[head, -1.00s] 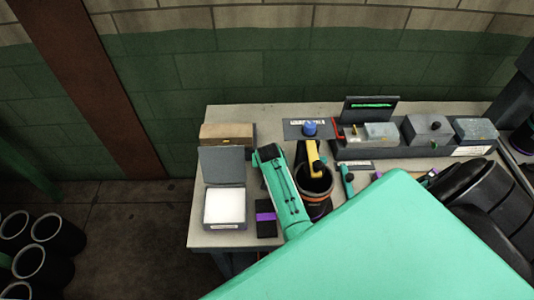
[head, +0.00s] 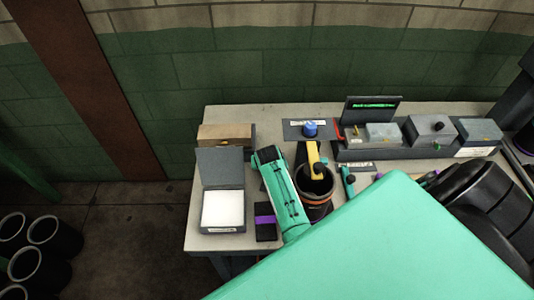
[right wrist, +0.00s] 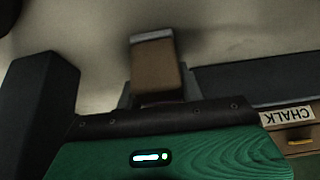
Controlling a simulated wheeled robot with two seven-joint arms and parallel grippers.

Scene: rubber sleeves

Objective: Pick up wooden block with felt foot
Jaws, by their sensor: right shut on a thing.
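In the right wrist view, the wooden block (right wrist: 154,72) is brown with a pale grey felt foot (right wrist: 152,36) at its upper end in the picture. My right gripper (right wrist: 157,92) is shut on the block, with grey finger parts showing at both sides of its lower end. The felt end points away from the gripper. In the head view my green arm link (head: 280,190) reaches over the bench; the block and the right fingertips cannot be made out there. My left gripper is not in view.
A wooden chalk box (head: 225,132) stands behind an open grey box with a white pad (head: 222,208). A row of grey units (head: 384,153) lines the bench back.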

